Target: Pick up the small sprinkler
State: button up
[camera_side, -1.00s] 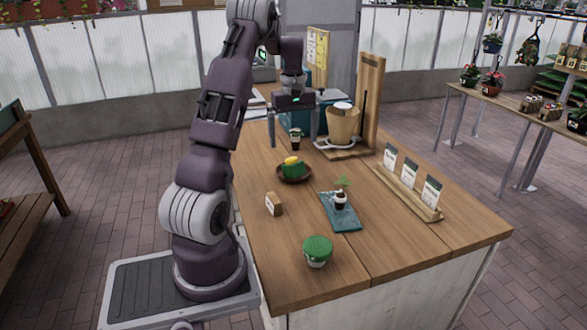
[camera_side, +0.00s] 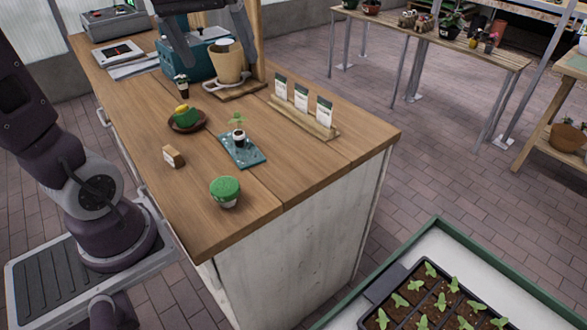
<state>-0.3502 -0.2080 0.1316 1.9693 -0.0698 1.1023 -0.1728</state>
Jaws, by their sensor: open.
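A small green and yellow object (camera_side: 187,114), which may be the small sprinkler, sits in a brown bowl (camera_side: 178,128) on the wooden table. I cannot confirm what it is at this size. My gripper (camera_side: 220,55) shows at the top edge, partly cut off, with its dark fingers spread apart. In the picture it overlaps the teal box (camera_side: 180,68) and the beige pot (camera_side: 228,65), above and right of the bowl. I see nothing held between the fingers.
A seed-packet rack (camera_side: 305,122) is to the right. The table's front right is clear.

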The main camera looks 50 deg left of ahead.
jog(key=s+d+f+m+t, duration=0.1)
jog(key=s+d+m, duration=0.2)
jog(key=s+d, duration=0.2)
jog(key=shift+d, duration=0.9)
jog(key=s+d+f+m, duration=0.1)
jog(key=s, duration=0.1)
jog(key=s+d+f+m, duration=0.1)
jog(key=s+d+m, duration=0.1)
jog(key=s+d+f+m+t, duration=0.1)
jog(key=s+d+f, duration=0.1)
jog(key=shift+s+f+m+h, duration=0.1)
jog(key=shift+s+m+h, duration=0.2)
jog(key=shift+m, duration=0.1)
jog(key=c, duration=0.3)
jog(key=shift+s+f, duration=0.1)
jog(key=c, duration=0.3)
jog(key=shift+a, duration=0.1)
jog(key=m+g+y, duration=1.1)
jog(key=m+y, duration=0.1)
jog(key=m, duration=0.1)
send_near(192, 116)
jog(key=shift+s+a+f, duration=0.55)
jog(key=shift+s+f, duration=0.05)
jog(key=shift+m+t, duration=0.3)
jog(key=x, duration=0.7)
jog(key=shift+a+r, duration=0.15)
jog(key=shift+a, duration=0.2)
